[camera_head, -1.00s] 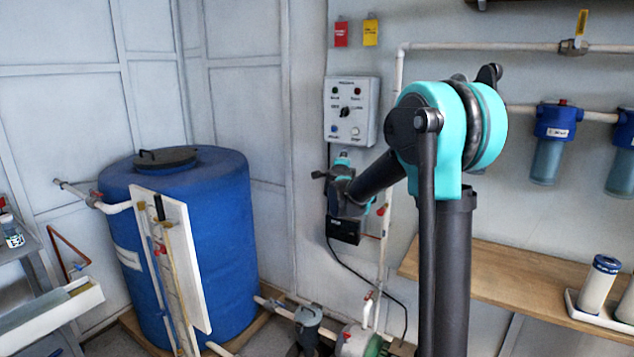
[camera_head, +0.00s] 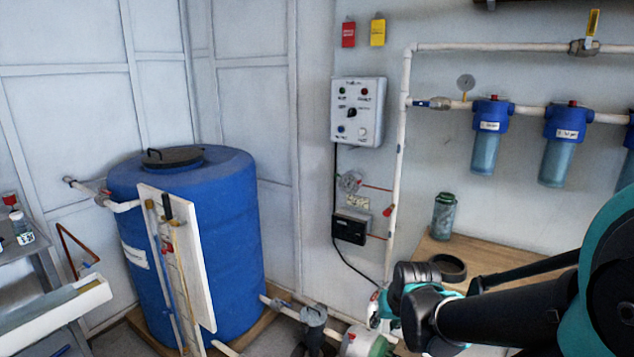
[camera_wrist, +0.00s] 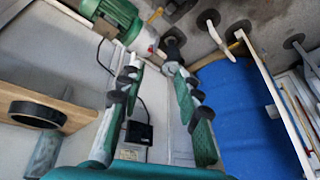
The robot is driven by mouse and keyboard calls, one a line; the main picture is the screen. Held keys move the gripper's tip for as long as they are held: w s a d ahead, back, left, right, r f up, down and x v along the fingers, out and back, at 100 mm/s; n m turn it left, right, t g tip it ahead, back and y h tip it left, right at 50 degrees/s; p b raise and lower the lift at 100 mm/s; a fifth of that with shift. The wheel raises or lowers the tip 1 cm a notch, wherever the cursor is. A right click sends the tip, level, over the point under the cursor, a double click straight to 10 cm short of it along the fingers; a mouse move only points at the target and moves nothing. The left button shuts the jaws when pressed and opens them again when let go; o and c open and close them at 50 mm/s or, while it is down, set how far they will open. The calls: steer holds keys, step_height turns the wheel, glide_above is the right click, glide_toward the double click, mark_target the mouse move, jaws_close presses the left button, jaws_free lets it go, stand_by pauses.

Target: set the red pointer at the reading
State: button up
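The red pointer (camera_head: 168,247) is a small red piece on the upper part of the white gauge board (camera_head: 202,275). The board stands upright against the blue tank (camera_head: 238,220) and carries a thin tube and a yellowish strip. The scale marks are too small to read. My gripper (camera_wrist: 157,72) is open and empty in the wrist view, its two padded fingers apart. In the head view it is low, right of the tank, and mostly hidden by my arm. The wrist view shows the tank (camera_wrist: 238,115) and board edge (camera_wrist: 268,85) at right; I cannot make out the pointer there.
A control box (camera_head: 358,112) hangs on the wall above a small black box (camera_head: 349,228). A wooden shelf (camera_head: 480,255) with a canister (camera_head: 443,216) and black ring (camera_head: 448,267) is at right. A green pump (camera_wrist: 110,18) and pipes lie low near my gripper.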

steer(key=w+a+r+m+t+y, duration=0.25)
steer(key=w+a+r+m, duration=0.2)
steer(key=w, duration=0.45)
steer(key=w+a+r+m+t+y, duration=0.1)
steer(key=w+a+r+m+t, duration=0.2)
steer(key=w+r+m, duration=0.4)
steer(key=w+a+r+m+t+y, duration=0.1)
steer(key=w+a+r+m+t, duration=0.25)
steer(key=w, duration=0.65)
steer(key=w+d+r+m+t+h, duration=0.3)
steer(key=w+r+m+t, duration=0.1)
steer(key=w+m, duration=0.65)
steer(key=m+h, duration=0.6)
steer(key=m, duration=0.7)
glide_toward(358, 183)
steer(key=shift+n+y, duration=0.25)
steer(key=w, duration=0.2)
steer(key=w+d, duration=0.1)
steer(key=w, duration=0.5)
steer(key=shift+d+r, duration=0.15)
steer(key=shift+d, duration=0.25)
steer(key=shift+c, duration=0.4)
jaws_close()
